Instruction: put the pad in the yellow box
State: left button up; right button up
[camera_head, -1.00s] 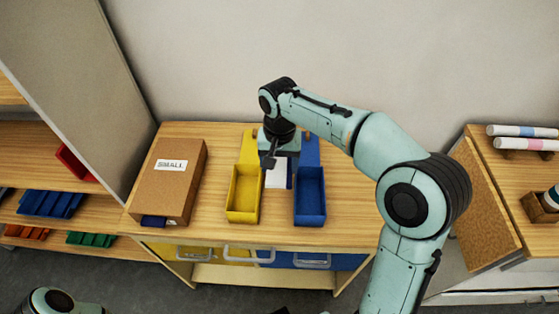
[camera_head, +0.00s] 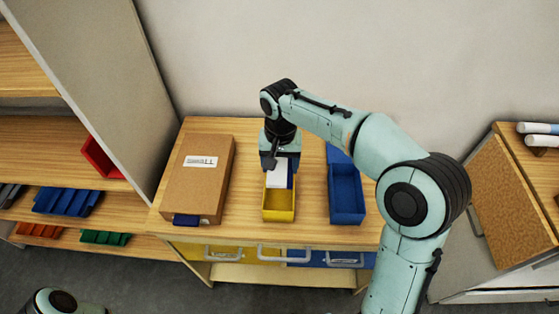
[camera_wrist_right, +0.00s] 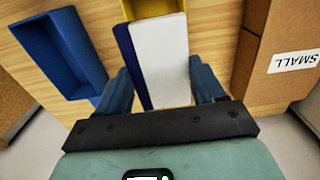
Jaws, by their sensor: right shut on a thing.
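The pad (camera_head: 279,176), white with a dark blue edge, is held by my right gripper (camera_head: 278,160). The pad is over the back part of the open yellow box (camera_head: 280,214) in the head view; its exact height above the box floor is hard to tell. In the right wrist view the pad (camera_wrist_right: 161,60) lies between the fingers of my right gripper (camera_wrist_right: 162,88), in front of the yellow box (camera_wrist_right: 152,8). The front of the box looks empty. My left gripper is not in view.
An open blue box (camera_head: 346,196) stands to the right of the yellow box. A brown carton (camera_head: 200,178) labelled SMALL stands to the left. All are on a wooden table (camera_head: 250,232). A shelf unit (camera_head: 75,150) with coloured bins is at the left.

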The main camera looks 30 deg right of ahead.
notch_tip(320, 180, down, 4)
jog(key=shift+r+b, duration=0.15)
jog(key=shift+b, duration=1)
pick_arm(q)
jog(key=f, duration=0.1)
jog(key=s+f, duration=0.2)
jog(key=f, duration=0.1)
jog(key=shift+b, duration=0.35)
pick_arm(e)
jog(key=shift+f, duration=0.85)
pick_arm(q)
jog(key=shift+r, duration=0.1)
pick_arm(e)
jog(key=shift+f, duration=0.25)
jog(key=o, duration=1.1)
jog(key=shift+o, duration=0.4)
